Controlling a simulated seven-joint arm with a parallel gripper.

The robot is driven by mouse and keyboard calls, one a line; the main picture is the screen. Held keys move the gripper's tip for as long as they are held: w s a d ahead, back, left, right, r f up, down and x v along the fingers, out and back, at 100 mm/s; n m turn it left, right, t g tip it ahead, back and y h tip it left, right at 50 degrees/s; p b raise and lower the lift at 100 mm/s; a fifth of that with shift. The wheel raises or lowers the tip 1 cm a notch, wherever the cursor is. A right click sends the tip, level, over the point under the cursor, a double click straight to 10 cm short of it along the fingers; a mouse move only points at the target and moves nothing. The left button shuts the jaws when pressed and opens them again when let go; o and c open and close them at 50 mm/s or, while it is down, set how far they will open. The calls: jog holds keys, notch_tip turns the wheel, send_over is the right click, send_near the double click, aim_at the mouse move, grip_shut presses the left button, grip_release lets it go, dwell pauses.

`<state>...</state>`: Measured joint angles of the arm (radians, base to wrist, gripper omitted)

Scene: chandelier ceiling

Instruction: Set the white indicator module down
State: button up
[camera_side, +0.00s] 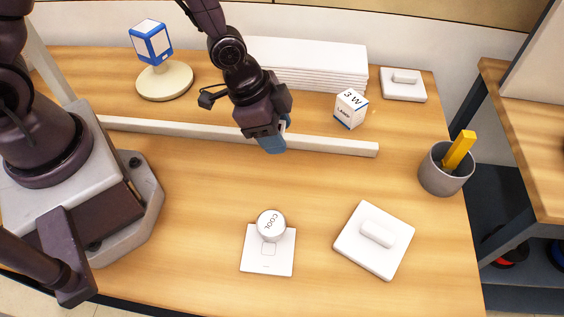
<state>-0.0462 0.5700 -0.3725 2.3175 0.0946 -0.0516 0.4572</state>
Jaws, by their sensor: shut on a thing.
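My gripper (278,131) is above the middle of the table, near the long white rail, pointing down with blue parts at its tip. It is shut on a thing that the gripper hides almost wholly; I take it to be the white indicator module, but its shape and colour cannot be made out. Below and apart from it, a round white piece marked COOL (271,225) sits at the back edge of a white square pad (254,262). To the right lies a larger white square plate (362,252) with a raised rounded bar on top.
A white rail (335,146) crosses the table. Behind it stand a blue-framed cube (151,42) on a cream round base, a white stack (318,66), a lamp box (350,108) and another white plate (404,91). A grey cup (441,178) is at right.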

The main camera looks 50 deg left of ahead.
send_over(279, 174)
jog(key=s+a, duration=0.1)
notch_tip(279, 174, down, 4)
jog(key=shift+f, duration=2.25)
jog(key=shift+f, duration=0.15)
jog(key=o, duration=0.9)
jog(key=v, duration=1.2)
